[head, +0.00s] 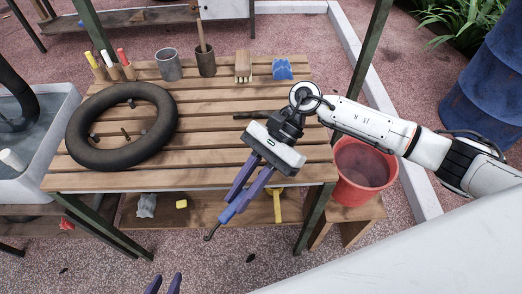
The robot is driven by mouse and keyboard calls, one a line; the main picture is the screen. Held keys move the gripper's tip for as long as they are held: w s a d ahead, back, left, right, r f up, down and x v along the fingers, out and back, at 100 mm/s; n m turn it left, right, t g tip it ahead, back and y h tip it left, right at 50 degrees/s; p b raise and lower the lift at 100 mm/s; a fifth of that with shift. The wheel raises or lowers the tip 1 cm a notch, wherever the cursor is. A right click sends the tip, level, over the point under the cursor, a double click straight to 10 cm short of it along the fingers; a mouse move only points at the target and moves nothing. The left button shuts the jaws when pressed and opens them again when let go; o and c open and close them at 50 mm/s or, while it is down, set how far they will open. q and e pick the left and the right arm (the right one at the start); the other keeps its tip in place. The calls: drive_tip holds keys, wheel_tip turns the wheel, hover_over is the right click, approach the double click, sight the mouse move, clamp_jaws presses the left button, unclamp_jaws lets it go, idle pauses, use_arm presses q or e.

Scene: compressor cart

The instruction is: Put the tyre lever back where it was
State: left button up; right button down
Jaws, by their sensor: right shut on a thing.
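My right gripper (250,184) hangs over the front edge of the slatted wooden bench (208,180), its purple fingers pointing down and left. It is shut on a tool with a blue handle and a thin dark hooked tip, which looks like the tyre lever (227,213). The lever is tilted, tip down, in the air in front of the bench. A rack with yellow, white and red handles (113,72) stands at the bench's back left.
A black tyre or tube (82,150) lies on the bench's left. A grey cup (168,68), a brown pot (205,65), a brush (243,68) and a blue item (283,70) line the back. A red bucket (365,185) stands right. The bench middle is mostly clear.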

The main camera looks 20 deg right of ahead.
drive_tip(key=w+d+r+m+t+y+p, duration=0.2)
drive_tip(key=w+d+r+m+t, duration=0.4)
drive_tip(key=w+d+m+t, duration=0.6)
drive_tip(key=shift+m+t, duration=0.5)
drive_tip(key=shift+t, duration=0.3)
drive_tip(key=f, duration=0.1)
drive_tip(key=s+a+f, duration=0.1)
drive_tip(key=s+f+b, duration=0.1)
drive_tip(key=f, duration=0.1)
drive_tip(key=shift+s+a, duration=0.2)
drive_tip(key=shift+a, duration=0.1)
drive_tip(key=shift+f+b, duration=0.3)
drive_tip(key=shift+f, duration=1.85)
drive_tip(key=shift+f, duration=0.2)
drive_tip(key=c, duration=1.6)
unclamp_jaws()
drive_tip(key=shift+c, duration=0.2)
drive_tip(key=shift+r, duration=0.1)
